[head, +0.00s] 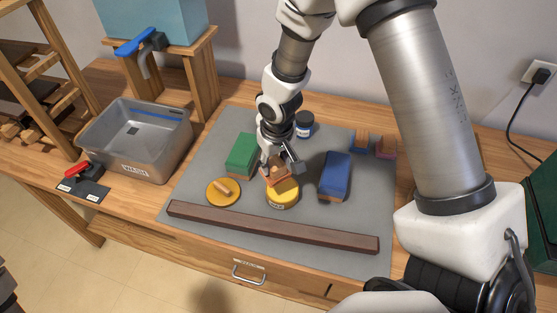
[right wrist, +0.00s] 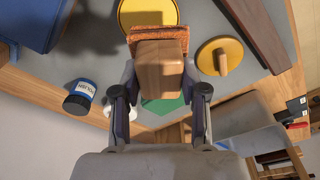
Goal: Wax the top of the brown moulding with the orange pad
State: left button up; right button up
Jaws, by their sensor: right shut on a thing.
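The brown moulding (head: 270,228) lies lengthwise along the front of a grey mat (head: 190,165); it also shows in the right wrist view (right wrist: 258,35). My right gripper (head: 279,164) is shut on the wooden handle (right wrist: 160,70) of the orange pad (right wrist: 158,38). The pad is at the back edge of an open yellow tin (head: 283,196), behind the moulding. I cannot tell whether it touches the tin's contents. The tin's yellow lid (head: 223,191), with a wooden knob, lies to its left.
A green block (head: 241,154) and a blue block (head: 335,175) flank the tin. A dark jar (head: 304,124) and two small wood-handled pads (head: 361,142) stand behind. A grey metal basin (head: 135,140) is at the left. The mat right of the moulding's back is mostly clear.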

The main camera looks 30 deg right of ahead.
aim_at(283, 178)
jog(key=shift+s+d, duration=0.35)
jog(key=shift+d, duration=0.25)
jog(key=shift+s+d+r, duration=0.15)
jog(key=shift+s+r, duration=0.1)
jog(key=shift+r, duration=0.1)
pick_arm(q)
jog(key=f+b, duration=0.5)
jog(key=shift+s+a+f, duration=0.1)
jog(key=shift+a+f, duration=0.1)
jog(key=shift+f, duration=0.1)
pick_arm(e)
notch_tip(283, 178, down, 6)
jog(key=shift+d+f, duration=0.1)
pick_arm(q)
jog(key=shift+f+b, duration=0.6)
jog(key=shift+f, duration=0.05)
pick_arm(e)
jog(key=shift+f, duration=0.45)
dwell(0.4)
notch_tip(283, 178, up, 7)
jog(key=p, duration=0.6)
jog(key=shift+r, duration=0.1)
pick_arm(q)
notch_tip(283, 178, up, 6)
